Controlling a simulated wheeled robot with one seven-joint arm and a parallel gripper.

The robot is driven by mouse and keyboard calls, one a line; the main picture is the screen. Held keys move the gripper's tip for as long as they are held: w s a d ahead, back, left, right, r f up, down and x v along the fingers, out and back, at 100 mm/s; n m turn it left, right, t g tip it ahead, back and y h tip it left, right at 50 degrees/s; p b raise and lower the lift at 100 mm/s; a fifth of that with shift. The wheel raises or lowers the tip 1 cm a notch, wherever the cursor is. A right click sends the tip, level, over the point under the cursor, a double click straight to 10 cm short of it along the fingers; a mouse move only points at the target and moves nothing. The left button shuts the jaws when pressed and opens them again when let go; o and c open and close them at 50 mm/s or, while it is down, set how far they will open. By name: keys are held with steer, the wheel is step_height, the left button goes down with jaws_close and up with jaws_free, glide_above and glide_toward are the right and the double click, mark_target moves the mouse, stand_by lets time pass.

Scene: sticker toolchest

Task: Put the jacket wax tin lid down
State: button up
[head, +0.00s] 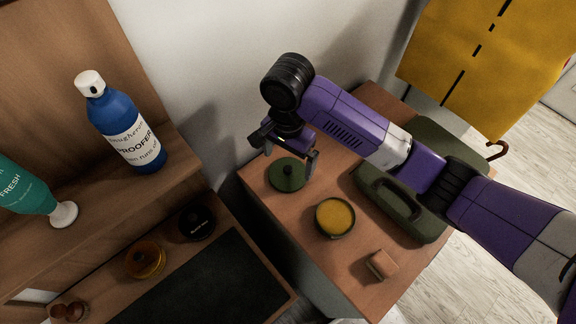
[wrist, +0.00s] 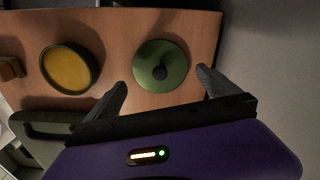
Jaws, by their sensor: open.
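The green jacket wax tin lid (head: 287,175) lies flat on the wooden surface near its far left corner, a dark knob on its top. It also shows in the wrist view (wrist: 161,66), just beyond my fingertips. The open wax tin (head: 334,217), round with yellow wax inside, stands apart from the lid; in the wrist view the tin (wrist: 70,68) is left of the lid. My gripper (head: 290,146) is above and beside the lid, its fingers (wrist: 164,86) spread wide with nothing between them. In the head view it partly covers the lid's far edge.
A small tan block (head: 382,265) lies near the tin. A dark green case (head: 390,205) with a handle lies on the right side, under my arm. A shelf with a blue proofer bottle (head: 128,130) stands to the left. A yellow jacket (head: 490,60) hangs behind.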

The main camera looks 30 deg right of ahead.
mark_target(288, 168)
step_height(288, 168, up, 8)
steer(key=p, duration=0.2)
steer(key=shift+f, duration=0.25)
stand_by(0.3)
